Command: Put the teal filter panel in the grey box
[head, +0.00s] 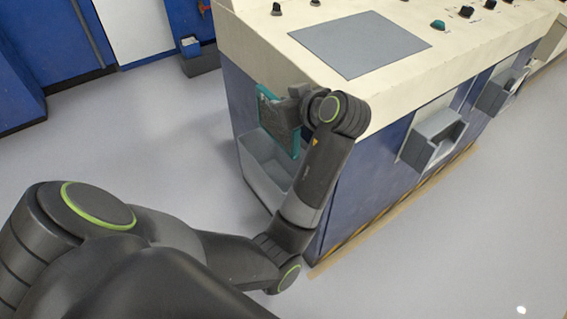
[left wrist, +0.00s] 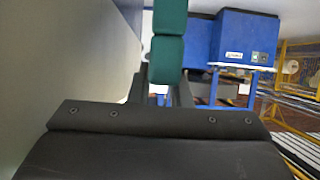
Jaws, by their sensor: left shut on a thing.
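The teal filter panel (head: 266,108) is held upright at the left end of the console, and its teal edge also shows in the left wrist view (left wrist: 168,45). My left gripper (head: 294,103) is shut on the panel; in the left wrist view its fingers (left wrist: 162,88) are on either side of the teal edge. The grey box (head: 258,168) is open at the top, against the console's blue end wall, directly below the panel. The panel's lower end overlaps the box's opening in the picture; I cannot tell whether it is inside. My right gripper is not in view.
The cream-topped console (head: 260,35) with knobs and a grey plate (head: 360,45) stands close beside my arm. Grey trays (head: 432,138) stick out of its front face. The floor (head: 150,130) to the left is clear. Blue cabinets stand at the back left.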

